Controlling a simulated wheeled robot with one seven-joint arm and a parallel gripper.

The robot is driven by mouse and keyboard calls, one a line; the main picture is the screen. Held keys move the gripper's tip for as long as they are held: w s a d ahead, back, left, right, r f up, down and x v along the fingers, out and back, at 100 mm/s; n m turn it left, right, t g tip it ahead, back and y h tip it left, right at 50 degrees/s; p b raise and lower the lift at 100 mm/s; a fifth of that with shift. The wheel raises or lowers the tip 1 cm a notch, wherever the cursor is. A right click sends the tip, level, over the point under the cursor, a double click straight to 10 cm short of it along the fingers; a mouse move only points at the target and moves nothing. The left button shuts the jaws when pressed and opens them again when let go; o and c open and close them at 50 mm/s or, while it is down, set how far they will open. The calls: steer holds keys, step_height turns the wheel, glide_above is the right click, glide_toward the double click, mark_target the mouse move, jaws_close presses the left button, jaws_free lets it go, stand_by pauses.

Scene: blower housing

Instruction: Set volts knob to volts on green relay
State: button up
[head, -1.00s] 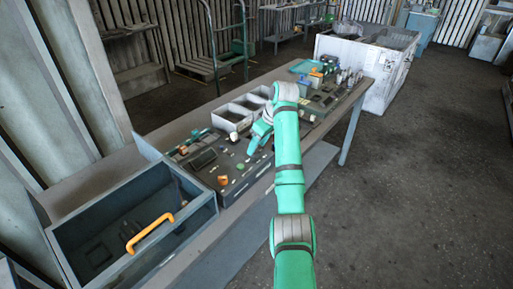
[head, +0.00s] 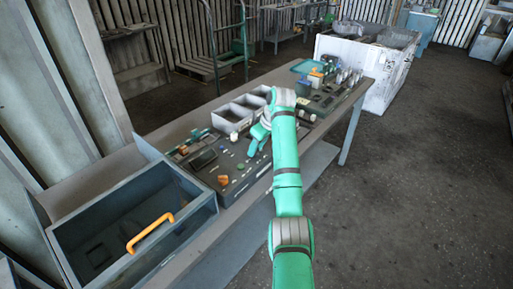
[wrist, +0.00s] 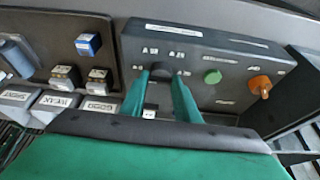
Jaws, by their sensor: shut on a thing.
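The dark panel (wrist: 222,55) fills the upper middle of the wrist view, with small white labels. My gripper (wrist: 161,78) has its two green fingers around a dark round knob (wrist: 160,71) at the panel's left part, and is shut on it. Marks sit above and beside the knob, too blurred to read; its pointer direction cannot be told. In the head view, my gripper (head: 257,143) is down at the panel (head: 240,171), and my arm hides part of it. I cannot pick out a green relay; a small blue block (wrist: 88,44) stands left of the panel.
A green button (wrist: 212,77) and an orange knob (wrist: 260,86) are right of my fingers. Grey-topped relays (wrist: 65,77) and labelled bins (wrist: 52,99) lie left. A grey box with an orange handle (head: 150,232) is at the bench's near end.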

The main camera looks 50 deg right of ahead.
steer(key=m+h, duration=0.1)
steer(key=m, duration=0.3)
steer(key=m+h, duration=0.1)
steer(key=m, duration=0.1)
steer(key=shift+w+a+m+g+h, duration=0.15)
steer(key=shift+a+m+g+h, duration=0.1)
steer(key=shift+m+g+h, duration=0.05)
steer(key=m+g+h, duration=0.1)
steer(key=m, duration=0.3)
steer(key=shift+m, duration=0.4)
steer(key=o, duration=1)
steer(key=shift+o, duration=0.2)
steer(key=shift+a+r, duration=0.1)
